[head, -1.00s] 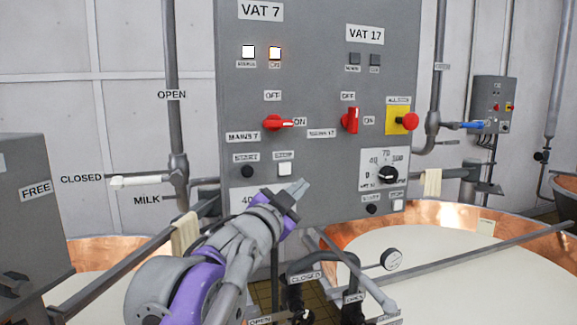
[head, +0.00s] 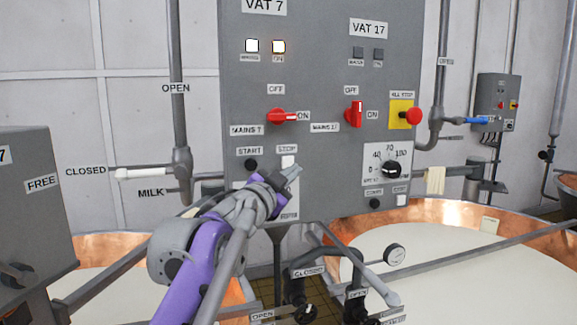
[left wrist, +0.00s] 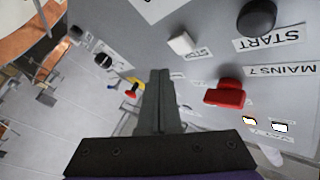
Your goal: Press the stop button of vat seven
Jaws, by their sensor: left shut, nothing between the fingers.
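The grey panel (head: 320,90) carries a VAT 7 column on its left side. The stop button of vat seven (head: 288,161) is a small pale square under a STOP label; it also shows in the left wrist view (left wrist: 183,43). The black start button (head: 251,165) sits to its left. My left gripper (head: 294,172) is shut and empty, its fingertips just below the stop button in the head view. In the left wrist view the fingertips (left wrist: 160,74) and the button appear apart; I cannot tell the depth gap. My right gripper is not in view.
The red MAINS 7 switch (head: 283,116) points to ON, and both VAT 7 lamps (head: 265,46) are lit. A red all-stop knob (head: 413,116) sits on a yellow plate to the right. Copper vats (head: 455,213) and pipes (head: 350,275) stand below the panel.

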